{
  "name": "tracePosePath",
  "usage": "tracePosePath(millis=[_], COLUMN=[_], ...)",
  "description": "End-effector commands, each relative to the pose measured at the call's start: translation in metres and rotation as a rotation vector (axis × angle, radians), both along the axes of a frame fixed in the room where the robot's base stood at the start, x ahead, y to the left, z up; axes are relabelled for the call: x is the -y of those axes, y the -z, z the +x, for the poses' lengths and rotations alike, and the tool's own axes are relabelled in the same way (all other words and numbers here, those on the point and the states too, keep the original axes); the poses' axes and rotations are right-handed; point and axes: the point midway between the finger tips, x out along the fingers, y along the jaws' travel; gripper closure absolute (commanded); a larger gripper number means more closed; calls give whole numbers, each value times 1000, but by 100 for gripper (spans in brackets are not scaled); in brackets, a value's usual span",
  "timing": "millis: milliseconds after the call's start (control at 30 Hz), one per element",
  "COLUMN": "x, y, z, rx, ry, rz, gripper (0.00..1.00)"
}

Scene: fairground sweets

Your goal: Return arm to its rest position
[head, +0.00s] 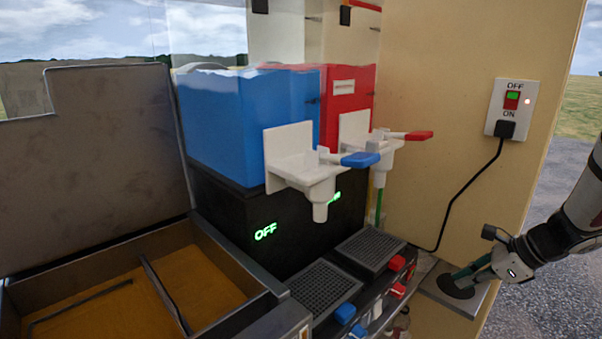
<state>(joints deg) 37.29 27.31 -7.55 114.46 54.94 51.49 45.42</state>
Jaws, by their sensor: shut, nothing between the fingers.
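My arm (565,235) reaches in from the right edge, in front of the gravel outside. My gripper (468,273) is at its end, pointing left and slightly down. Its narrow fingers are shut, and nothing shows in them. In the picture the fingertips lie over a dark round spot (455,288) on a small light ledge at the foot of the cream wall (440,110). I cannot tell whether they touch it.
Drip grilles (322,288) sit in front. A switch (513,100) with a plugged cord is on the wall. A fryer-like basin (100,305) is left. Gravel lies right.

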Motion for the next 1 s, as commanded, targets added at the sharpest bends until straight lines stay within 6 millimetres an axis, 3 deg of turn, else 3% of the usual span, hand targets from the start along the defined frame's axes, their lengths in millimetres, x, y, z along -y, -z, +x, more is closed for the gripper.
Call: tracePosePath(millis=[33,200,500,733,1000], x=[-19,-85,-174,-211,-220], y=[-20,-75,-141,-169,-180], z=[-2,-28,-104,-173,-237], rx=[25,106,247,343,410], ry=[-85,-429,-1032,-1473,-1889], rz=[-40,-204,-508,-763,-1048], gripper=[100,100,100,100,100])
